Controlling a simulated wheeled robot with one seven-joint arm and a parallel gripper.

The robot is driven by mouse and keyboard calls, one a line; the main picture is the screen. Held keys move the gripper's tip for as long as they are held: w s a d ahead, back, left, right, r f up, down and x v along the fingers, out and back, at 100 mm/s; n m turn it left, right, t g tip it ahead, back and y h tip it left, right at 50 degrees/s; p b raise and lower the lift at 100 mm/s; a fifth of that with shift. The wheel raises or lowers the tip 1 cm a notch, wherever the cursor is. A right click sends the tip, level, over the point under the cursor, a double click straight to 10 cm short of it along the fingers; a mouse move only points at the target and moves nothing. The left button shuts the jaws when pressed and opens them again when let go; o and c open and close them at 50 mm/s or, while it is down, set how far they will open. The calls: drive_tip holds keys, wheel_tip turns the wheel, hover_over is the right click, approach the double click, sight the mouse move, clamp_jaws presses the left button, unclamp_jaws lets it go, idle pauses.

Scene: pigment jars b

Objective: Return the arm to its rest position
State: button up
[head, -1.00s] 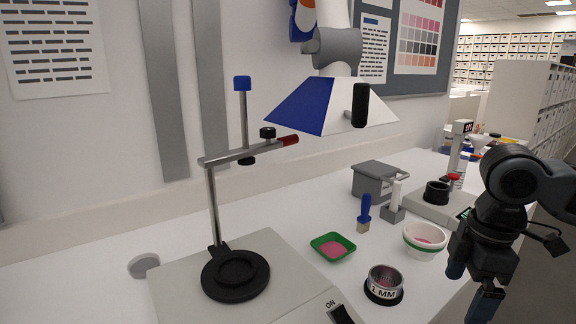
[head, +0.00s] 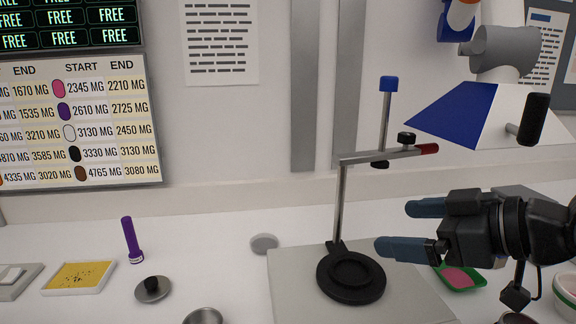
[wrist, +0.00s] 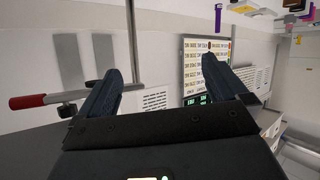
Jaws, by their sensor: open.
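My gripper (head: 408,228) is at the right of the head view, its two blue-grey fingers pointing left and apart, with nothing between them. It is in front of the stand's grey base plate and hides part of it. The arm comes in from the right edge of the head view.
The stand (head: 341,205) with a red-tipped crossbar and black ring (head: 350,277) is close left of my gripper. A green tray (head: 462,278) of pink powder is partly hidden below it.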

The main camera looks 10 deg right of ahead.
drive_tip(key=w+a+r+m+t+y, duration=0.1)
drive_tip(key=w+a+r+m+t, duration=0.1)
drive_tip(key=a+r+m+t, duration=0.3)
drive_tip(key=s+a+f+m+h, duration=0.2)
drive_tip(key=s+f+m+h, duration=0.3)
drive_tip(key=s+f, duration=0.4)
drive_tip(key=s+a+f+m+h, duration=0.2)
drive_tip(key=s+f+m+h, duration=0.2)
drive_tip(key=s+f, duration=0.55)
drive_tip(key=s+d+f+n, duration=0.2)
drive_tip(key=s+n, duration=0.1)
drive_tip(key=s, duration=0.6)
drive_tip(key=s+d+f+n+g+y, duration=0.1)
drive_tip(key=s+d+f+n, duration=0.1)
drive_tip(key=s, duration=0.8)
drive_tip(key=shift+d+n+g, duration=0.3)
drive_tip(key=shift+d+n, duration=0.05)
drive_tip(key=shift+n, duration=0.25)
